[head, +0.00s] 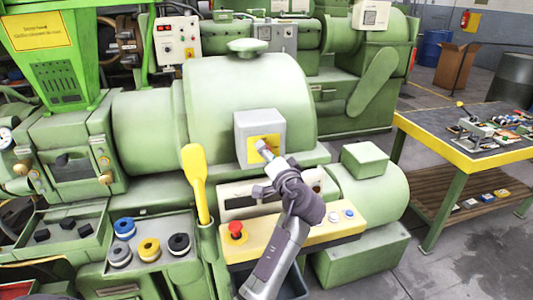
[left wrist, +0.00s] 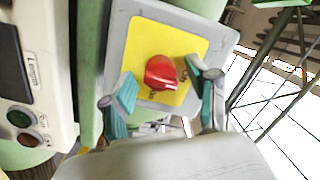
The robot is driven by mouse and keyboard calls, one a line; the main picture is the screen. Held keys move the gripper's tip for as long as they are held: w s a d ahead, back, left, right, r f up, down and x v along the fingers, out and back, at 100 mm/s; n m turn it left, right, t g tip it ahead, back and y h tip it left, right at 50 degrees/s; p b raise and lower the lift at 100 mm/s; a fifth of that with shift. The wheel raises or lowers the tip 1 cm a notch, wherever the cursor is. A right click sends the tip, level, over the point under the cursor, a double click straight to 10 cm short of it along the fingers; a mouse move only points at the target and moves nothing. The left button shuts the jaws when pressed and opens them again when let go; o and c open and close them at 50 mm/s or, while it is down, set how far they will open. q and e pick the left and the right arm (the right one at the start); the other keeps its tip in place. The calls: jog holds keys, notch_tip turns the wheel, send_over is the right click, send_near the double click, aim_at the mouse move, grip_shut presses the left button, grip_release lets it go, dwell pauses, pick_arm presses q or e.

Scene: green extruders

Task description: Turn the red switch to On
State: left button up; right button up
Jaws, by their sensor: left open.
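The red switch (left wrist: 161,73) is a round knob on a yellow plate (left wrist: 190,48) fixed to a grey box (left wrist: 118,30). In the left wrist view, dark lettering "On" shows right of the knob and other lettering below it is partly covered. In the head view the grey box (head: 258,125) sits on the front of the green machine, its knob mostly hidden by my gripper. My left gripper (head: 264,150) is close in front of the plate. In the left wrist view its two teal-grey fingers (left wrist: 161,80) are open, one on each side of the knob. I cannot tell whether they touch it.
A yellow panel (head: 330,230) with a red button (head: 236,229) and smaller buttons lies below the box. A yellow lever (head: 196,180) stands to its left. A workbench (head: 440,137) with tools is at the right, with clear floor in front.

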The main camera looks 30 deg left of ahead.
pick_arm(q)
jog(key=c, duration=0.4)
grip_shut()
